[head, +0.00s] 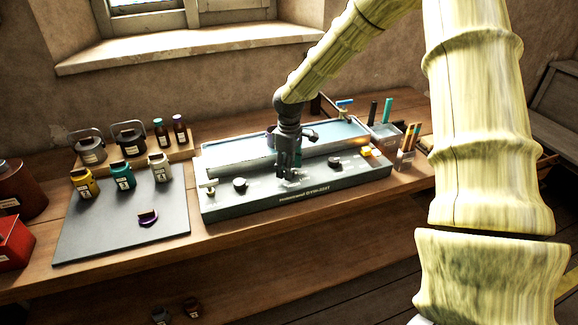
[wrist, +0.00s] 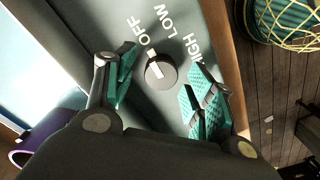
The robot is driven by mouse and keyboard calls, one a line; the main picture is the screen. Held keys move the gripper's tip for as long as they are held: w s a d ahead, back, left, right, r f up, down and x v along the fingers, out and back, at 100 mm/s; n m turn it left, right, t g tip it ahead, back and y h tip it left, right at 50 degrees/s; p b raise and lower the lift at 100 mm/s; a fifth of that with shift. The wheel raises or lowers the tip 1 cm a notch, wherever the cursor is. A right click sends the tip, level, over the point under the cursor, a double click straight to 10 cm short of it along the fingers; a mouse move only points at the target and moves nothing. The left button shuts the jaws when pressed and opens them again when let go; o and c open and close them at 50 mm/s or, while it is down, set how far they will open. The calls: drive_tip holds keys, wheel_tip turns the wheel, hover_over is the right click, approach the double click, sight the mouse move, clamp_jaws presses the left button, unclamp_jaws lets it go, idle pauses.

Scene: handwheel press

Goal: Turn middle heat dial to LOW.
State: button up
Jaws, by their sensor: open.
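The heat press (head: 305,195) stands on the wooden bench, with dials along its front panel. In the wrist view the dark round dial (wrist: 161,73) sits between my fingers, and its white mark points toward the OFF label (wrist: 138,31). The LOW label (wrist: 177,22) and the partly covered HIGH label (wrist: 195,52) are printed near it. My gripper (wrist: 162,62) is open, with one teal-padded finger on each side of the dial; I cannot tell whether either touches it. In the head view my gripper (head: 288,173) points down at the middle of the panel and hides most of that dial.
Another dark dial (head: 240,185) and a pale knob (head: 210,187) are on the panel to the left. A yellow part (head: 367,152) is at the right. A grey mat (head: 100,225) with jars lies left of the press. A pen holder (head: 404,158) stands right.

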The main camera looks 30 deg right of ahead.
drive_tip(key=shift+f, duration=0.15)
drive_tip(key=c, duration=1)
drive_tip(key=m+p, duration=0.1)
drive_tip(key=m, duration=0.2)
drive_tip(key=shift+m+p, duration=0.3)
drive_tip(key=shift+m, duration=0.1)
drive_tip(key=shift+m+p, duration=0.7)
drive_tip(key=shift+m, duration=1.8)
drive_tip(key=shift+w, duration=0.1)
drive_tip(key=o, duration=1)
